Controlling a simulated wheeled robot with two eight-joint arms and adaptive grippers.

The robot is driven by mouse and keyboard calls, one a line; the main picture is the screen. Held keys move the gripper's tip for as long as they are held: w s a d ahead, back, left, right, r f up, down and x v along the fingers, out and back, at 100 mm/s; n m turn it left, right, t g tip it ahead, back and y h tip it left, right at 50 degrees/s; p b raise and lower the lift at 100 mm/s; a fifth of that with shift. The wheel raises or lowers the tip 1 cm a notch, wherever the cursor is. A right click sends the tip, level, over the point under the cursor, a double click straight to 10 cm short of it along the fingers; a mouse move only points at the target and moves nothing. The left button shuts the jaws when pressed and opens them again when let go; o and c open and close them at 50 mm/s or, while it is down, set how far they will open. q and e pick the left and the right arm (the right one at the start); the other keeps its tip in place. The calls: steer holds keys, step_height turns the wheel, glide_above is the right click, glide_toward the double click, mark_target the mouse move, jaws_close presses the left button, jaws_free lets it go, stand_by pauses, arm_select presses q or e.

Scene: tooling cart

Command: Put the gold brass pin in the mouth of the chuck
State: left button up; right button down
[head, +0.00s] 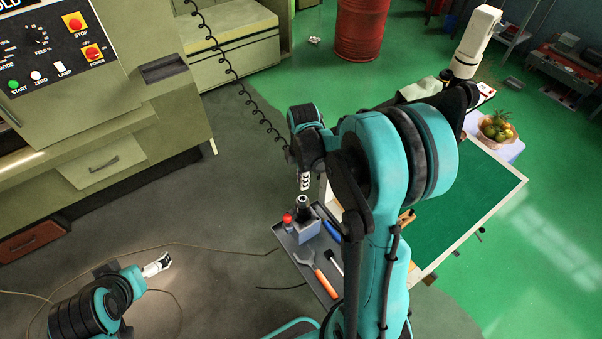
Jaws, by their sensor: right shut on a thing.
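The chuck (302,202) is a small dark upright cylinder on a grey block (306,228), which stands on the grey tray of the cart. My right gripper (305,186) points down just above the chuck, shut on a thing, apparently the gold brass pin. The pin itself is too small and hidden to make out, and I cannot tell whether its tip touches the chuck. My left gripper (163,261) is at the lower left, far from the cart, with nothing visible in it. Its finger gap is too small to read.
The cart's tray (279,231) also holds a red-topped item (287,218), an orange-handled tool (325,279) and a dark brush-like tool (334,261). My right arm hides the tray's right side. A green-topped table (470,205) stands to the right; a machine (100,100) stands left.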

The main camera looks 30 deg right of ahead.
steer(key=shift+f+b, duration=1.2)
steer(key=shift+f, duration=0.85)
steer(key=shift+f+b, duration=1.25)
steer(key=shift+b, duration=0.15)
stand_by(0.6)
steer(key=c, duration=1.5)
jaws_free()
